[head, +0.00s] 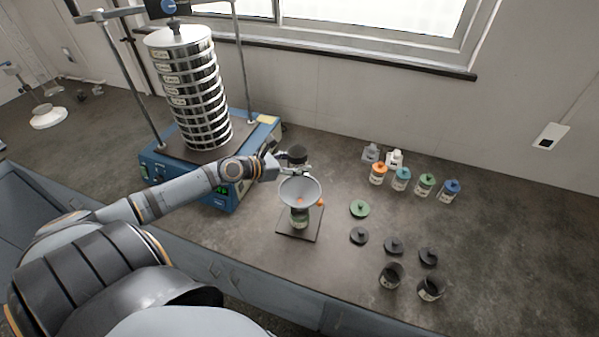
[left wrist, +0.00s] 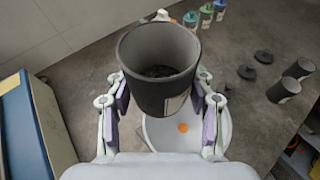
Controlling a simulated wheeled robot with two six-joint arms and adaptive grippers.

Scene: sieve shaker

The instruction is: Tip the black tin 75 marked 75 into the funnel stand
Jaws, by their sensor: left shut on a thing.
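A black tin (head: 297,153) is held in my left gripper (head: 288,169), just behind and above the rim of the grey funnel (head: 300,188). In the left wrist view the tin (left wrist: 158,62) is roughly upright with its mouth open and dark contents low inside. A pale label shows on its side, but its marking cannot be read. The left gripper (left wrist: 163,100) is shut on the tin from both sides. The funnel (left wrist: 205,133) lies below it, with an orange spot inside. A jar (head: 299,217) stands under the funnel on the stand's base. My right gripper is not in view.
A sieve stack (head: 190,88) on a blue shaker (head: 228,192) stands left of the funnel. To the right lie a green lid (head: 360,209) and black lids (head: 394,246). Two black tins (head: 391,276) are near the front edge. Several colour-lidded jars (head: 401,180) stand behind.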

